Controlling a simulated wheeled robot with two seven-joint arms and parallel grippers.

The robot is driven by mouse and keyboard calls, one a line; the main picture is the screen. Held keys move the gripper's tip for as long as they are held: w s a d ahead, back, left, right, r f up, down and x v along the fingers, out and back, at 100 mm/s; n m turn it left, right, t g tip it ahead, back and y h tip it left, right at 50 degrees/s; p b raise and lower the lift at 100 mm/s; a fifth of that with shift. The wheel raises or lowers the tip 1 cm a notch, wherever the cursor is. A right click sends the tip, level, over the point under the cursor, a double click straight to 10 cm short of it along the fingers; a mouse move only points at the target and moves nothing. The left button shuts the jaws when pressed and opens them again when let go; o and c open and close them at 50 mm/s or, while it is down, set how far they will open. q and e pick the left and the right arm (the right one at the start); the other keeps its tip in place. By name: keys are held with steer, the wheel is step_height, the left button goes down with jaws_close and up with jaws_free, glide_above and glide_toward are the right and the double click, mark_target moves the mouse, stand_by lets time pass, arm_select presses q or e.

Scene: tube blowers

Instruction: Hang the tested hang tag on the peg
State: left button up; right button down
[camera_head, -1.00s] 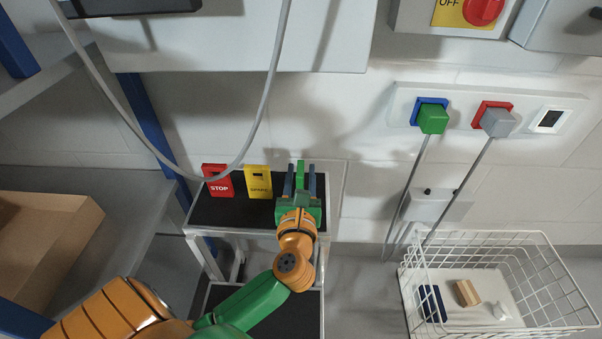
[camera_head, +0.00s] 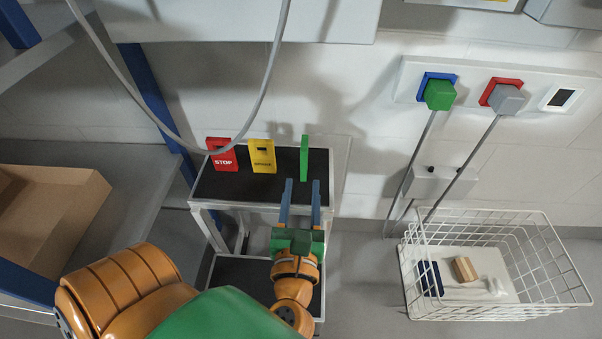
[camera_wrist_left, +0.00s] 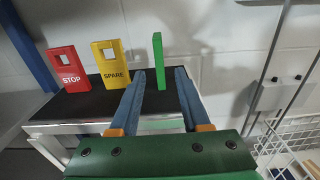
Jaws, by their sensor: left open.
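A thin green tag (camera_head: 304,158) stands upright on the dark top of a small cart, with its narrow edge toward me. It also shows in the left wrist view (camera_wrist_left: 158,60); no lettering on it can be read. My left gripper (camera_head: 302,183) is open and empty. In the left wrist view its two fingers (camera_wrist_left: 160,75) point at the green tag, which stands beyond the fingertips and between their lines. A red STOP tag (camera_head: 222,157) and a yellow SPARE tag (camera_head: 262,156) stand left of the green one. I cannot make out a peg. My right gripper is out of view.
The cart (camera_head: 212,189) stands against the wall. A grey cable (camera_head: 262,90) loops down above its left side. A white wire basket (camera_head: 545,262) stands at the right, a cardboard box (camera_head: 85,200) on a shelf at the left. Two plugs, green (camera_head: 439,95) and grey (camera_head: 507,99), sit in wall sockets.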

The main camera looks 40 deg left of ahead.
arm_select(q)
steer(key=w+d+r+m+t+h, duration=0.2)
steer(key=d+r+m+t+h, duration=0.25)
steer(key=r+m+t, duration=0.35)
steer(key=d+f+m+g+h, duration=0.25)
steer(key=d+m+h, duration=0.4)
steer(key=m, duration=0.55)
steer(key=d+f+m+g+h, duration=0.2)
steer(key=d+m+g+h, duration=0.2)
steer(key=d+m+h, duration=0.55)
steer(key=s+a+f+m+g+y, duration=0.2)
steer(key=a+f+m+g+y, duration=0.15)
steer(key=f+m, duration=0.35)
steer(key=s+a+f+m+g+y, duration=0.2)
steer(key=a+f+m+g+y, duration=0.15)
steer(key=a+f+m, duration=0.35)
steer(key=s+a+f+g+y, duration=0.3)
steer(key=s+a+f+g, duration=0.1)
steer(key=s+a+f, duration=0.1)
steer(key=shift+s+a+f+m+g+y, duration=0.4)
steer(key=shift+a+f, duration=0.1)
steer(key=shift+f, duration=0.4)
